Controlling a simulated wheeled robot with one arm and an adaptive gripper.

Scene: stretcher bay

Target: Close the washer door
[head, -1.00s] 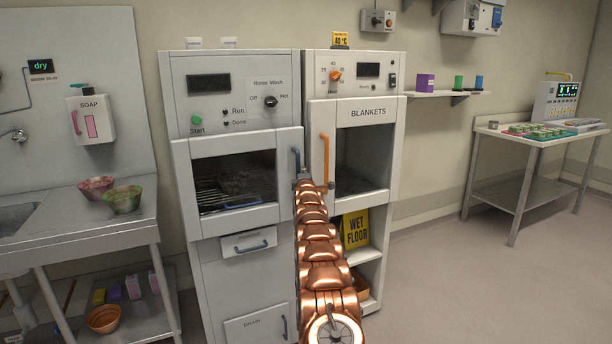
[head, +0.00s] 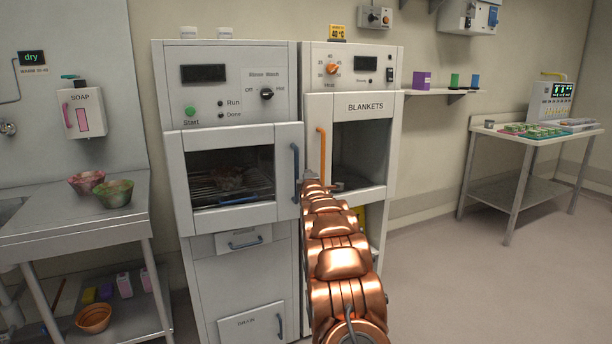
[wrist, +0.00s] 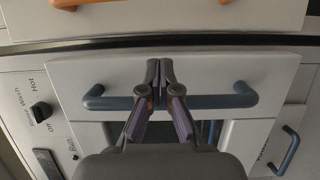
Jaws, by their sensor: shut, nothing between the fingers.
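The washer is the left white cabinet, with a Start button and a wash dial. Its windowed door (head: 176,172) stands upright across the opening and looks flush or nearly so; I cannot tell whether it is fully shut. Its blue vertical handle (head: 295,172) is on the right side. My gripper (head: 308,184) is at the lower right of this handle, partly hidden by my copper arm. In the wrist view, my gripper (wrist: 159,66) is shut and empty, its fingertips over the middle of the blue handle (wrist: 222,101). Contact is unclear.
The blankets cabinet (head: 366,105), with an orange handle (head: 321,155), adjoins on the right. A blue-handled drawer (head: 243,242) is below the washer door. A steel sink counter (head: 75,222) with two bowls is on the left. Floor at the right is clear.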

